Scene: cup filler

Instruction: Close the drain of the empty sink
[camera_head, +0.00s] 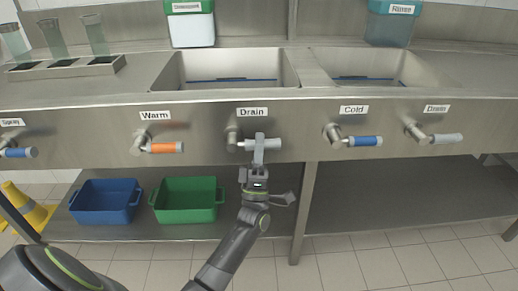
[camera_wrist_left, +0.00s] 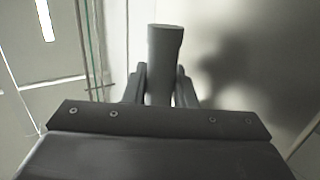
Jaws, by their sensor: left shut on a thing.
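My left gripper (camera_head: 259,150) reaches up from below and is shut on the grey drain handle (camera_head: 272,141) under the left "Drain" label (camera_head: 252,112). The handle points to the right, about level, from its valve on the steel front panel. In the left wrist view the grey handle end (camera_wrist_left: 165,55) stands between the two fingers of the gripper (camera_wrist_left: 162,85). The left sink (camera_head: 170,76) is behind this handle and the right sink (camera_head: 425,72) is beside it. A thin dark blue strip shows in each. The sinks' drain openings are not visible. My right gripper is not in view.
An orange warm handle (camera_head: 165,147) is left of the gripper. A blue cold handle (camera_head: 365,141) and a second grey drain handle (camera_head: 447,138) are right. Blue (camera_head: 105,202) and green (camera_head: 187,200) bins stand on the lower shelf, near a table leg (camera_head: 304,205).

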